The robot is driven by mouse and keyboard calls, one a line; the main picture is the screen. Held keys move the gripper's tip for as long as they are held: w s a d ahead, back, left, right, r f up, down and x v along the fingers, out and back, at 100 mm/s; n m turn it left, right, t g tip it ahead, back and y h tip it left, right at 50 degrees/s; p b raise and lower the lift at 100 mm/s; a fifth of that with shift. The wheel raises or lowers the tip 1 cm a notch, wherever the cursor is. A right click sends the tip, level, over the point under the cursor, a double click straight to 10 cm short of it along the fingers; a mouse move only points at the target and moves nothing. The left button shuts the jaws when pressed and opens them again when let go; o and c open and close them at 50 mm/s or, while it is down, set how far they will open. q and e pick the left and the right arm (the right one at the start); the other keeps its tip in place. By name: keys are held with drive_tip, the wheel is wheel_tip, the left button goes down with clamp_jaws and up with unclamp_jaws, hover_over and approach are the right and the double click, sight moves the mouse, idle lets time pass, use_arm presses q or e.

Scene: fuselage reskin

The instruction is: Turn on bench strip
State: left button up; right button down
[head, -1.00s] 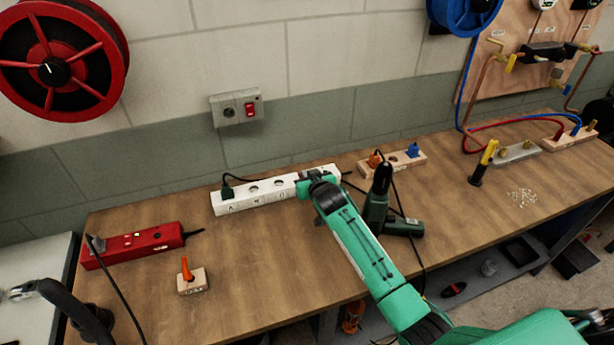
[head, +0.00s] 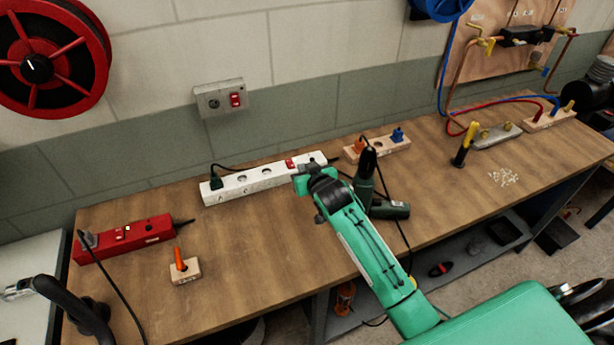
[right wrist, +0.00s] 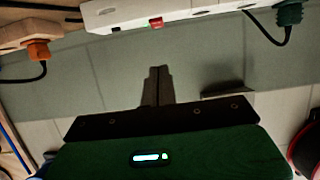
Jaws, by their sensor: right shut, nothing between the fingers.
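The bench strip is a long white power strip (head: 228,190) lying along the back of the wooden bench. A green plug (head: 216,180) sits in its left end, and its red switch (head: 290,164) is near the right end. I cannot tell whether the switch is on. My right gripper (head: 303,181) is by the front side of the strip near the switch, its fingers hard to make out. In the right wrist view, the shut, empty fingers (right wrist: 158,72) point toward the strip (right wrist: 205,10), apart from the red switch (right wrist: 156,23) in the picture. My left gripper is not in view.
A red power strip (head: 125,238) and a small block with an orange lever (head: 185,270) are at the left. A green drill-like tool (head: 388,209) lies right of my arm. A wall box with a red switch (head: 220,99) hangs behind. Bench front centre is clear.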

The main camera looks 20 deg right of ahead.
drive_tip(key=shift+f+v, duration=0.25)
drive_tip(key=shift+v, duration=0.9)
drive_tip(key=shift+s, duration=0.1)
